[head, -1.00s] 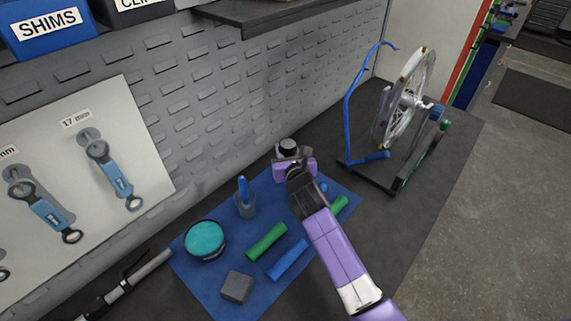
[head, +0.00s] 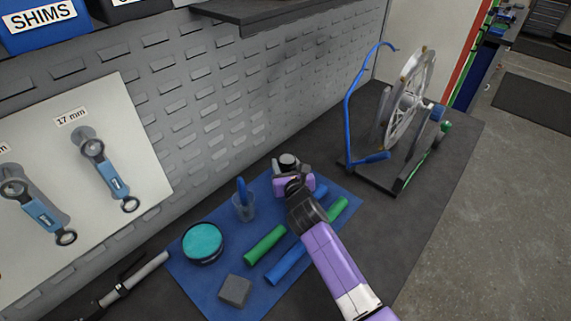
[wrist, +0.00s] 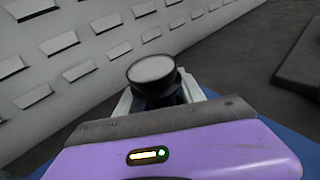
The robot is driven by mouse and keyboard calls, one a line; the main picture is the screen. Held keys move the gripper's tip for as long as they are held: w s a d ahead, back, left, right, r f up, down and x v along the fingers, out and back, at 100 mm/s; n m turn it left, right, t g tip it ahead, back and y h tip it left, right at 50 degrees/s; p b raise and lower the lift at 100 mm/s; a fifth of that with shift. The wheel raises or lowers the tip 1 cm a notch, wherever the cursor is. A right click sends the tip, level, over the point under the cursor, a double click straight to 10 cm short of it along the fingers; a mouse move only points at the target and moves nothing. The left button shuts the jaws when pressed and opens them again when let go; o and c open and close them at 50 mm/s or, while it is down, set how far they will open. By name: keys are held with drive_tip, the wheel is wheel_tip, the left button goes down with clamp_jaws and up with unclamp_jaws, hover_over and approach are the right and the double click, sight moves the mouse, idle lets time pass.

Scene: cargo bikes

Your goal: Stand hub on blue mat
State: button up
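The hub (head: 288,161) is a black, flanged cylinder with a grey top face, and it is upright. My gripper (head: 289,170) is at the far corner of the blue mat (head: 209,291), shut on the hub. In the wrist view the hub (wrist: 152,75) sits between the two pale fingers (wrist: 158,99), its wide top above them. Its lower end is hidden behind my gripper, so I cannot tell whether it touches the mat.
On the mat are a clear cup (head: 244,209) holding a blue grip, a teal round tin (head: 203,242), a grey block (head: 235,290), green grips (head: 265,244) and blue grips (head: 287,264). A wheel stand (head: 385,179) is to the right. The slotted wall (head: 215,115) rises behind.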

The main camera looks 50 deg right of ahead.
drive_tip(key=shift+r, duration=0.1)
drive_tip(key=v, duration=1.2)
idle(0.5)
drive_tip(key=shift+w+a+r+m, duration=0.15)
drive_tip(key=shift+a+m, duration=0.05)
drive_tip(key=shift+m, duration=0.8)
drive_tip(key=s+a+r+m+t+y, duration=0.45)
drive_tip(key=s+a+m, duration=0.4)
drive_tip(key=m, duration=0.75)
drive_tip(key=s+a+r+m+g+y, duration=0.1)
drive_tip(key=s+a+m, duration=0.4)
drive_tip(key=s, duration=0.6)
drive_tip(key=s+a+r+m+g+y, duration=0.1)
drive_tip(key=s+a+m+y, duration=0.2)
drive_tip(key=s, duration=0.9)
drive_tip(key=a+m, duration=0.3)
